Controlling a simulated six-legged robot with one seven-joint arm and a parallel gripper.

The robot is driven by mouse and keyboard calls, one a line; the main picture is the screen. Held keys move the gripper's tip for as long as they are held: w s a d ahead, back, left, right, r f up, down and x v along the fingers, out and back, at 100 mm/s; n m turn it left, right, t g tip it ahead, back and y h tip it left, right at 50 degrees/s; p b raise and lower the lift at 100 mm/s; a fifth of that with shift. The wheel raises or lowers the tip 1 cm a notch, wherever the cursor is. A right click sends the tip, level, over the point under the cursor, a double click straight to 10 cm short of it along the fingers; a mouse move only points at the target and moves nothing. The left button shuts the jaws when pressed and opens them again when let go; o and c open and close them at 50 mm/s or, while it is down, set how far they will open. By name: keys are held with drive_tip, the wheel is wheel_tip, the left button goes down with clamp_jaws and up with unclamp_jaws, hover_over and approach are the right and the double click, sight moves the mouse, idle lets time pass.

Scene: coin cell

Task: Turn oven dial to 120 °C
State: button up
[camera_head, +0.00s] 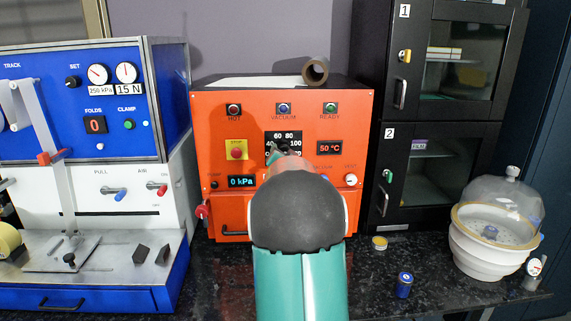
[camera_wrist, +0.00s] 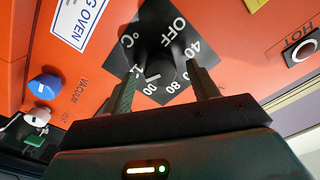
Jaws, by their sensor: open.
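The orange oven (camera_head: 209,150) stands at the middle of the bench in the head view. Its black dial plate (camera_head: 284,136) shows 60, 80 and 100; my arm covers its lower part. In the wrist view the plate (camera_wrist: 178,37) appears turned, with OFF, 40 and 80 legible. The dark dial knob (camera_wrist: 158,66) is at its middle. My gripper (camera_wrist: 164,70) is open, one finger on each side of the knob; I cannot tell whether they touch it. The knob's pointer setting is unclear. The oven's temperature display (camera_head: 330,148) reads 50 °C.
A yellow-backed red button (camera_head: 236,149) is left of the dial. A blue knob (camera_wrist: 45,86) and white vent knob (camera_wrist: 38,116) are nearby. A blue machine (camera_head: 160,90) stands left, black cabinets (camera_head: 385,150) right. A domed white vessel (camera_head: 485,255) stands front right.

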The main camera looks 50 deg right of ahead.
drive_tip(key=v, duration=1.3)
drive_tip(key=w+a+f+n+y, duration=0.1)
drive_tip(key=a+n+y, duration=0.3)
drive_tip(key=a, duration=0.9)
drive_tip(key=w+a+f+n+y, duration=0.15)
drive_tip(key=a+n+y, duration=0.25)
drive_tip(key=a, duration=0.9)
drive_tip(key=s+a+f+n+g+y, duration=0.2)
drive_tip(key=s+a+f+n+g, duration=0.1)
drive_tip(key=s+a, duration=0.4)
drive_tip(key=s+a+f+n+g+y, duration=0.3)
drive_tip(key=s+a+n, duration=0.2)
drive_tip(key=a, duration=0.9)
drive_tip(key=s, duration=0.3)
drive_tip(key=shift+n+y, duration=0.3)
drive_tip(key=shift+n, duration=0.1)
drive_tip(key=shift+s+d, duration=0.1)
drive_tip(key=shift+s, duration=0.05)
drive_tip(key=c, duration=0.5)
drive_tip(key=shift+d, duration=0.1)
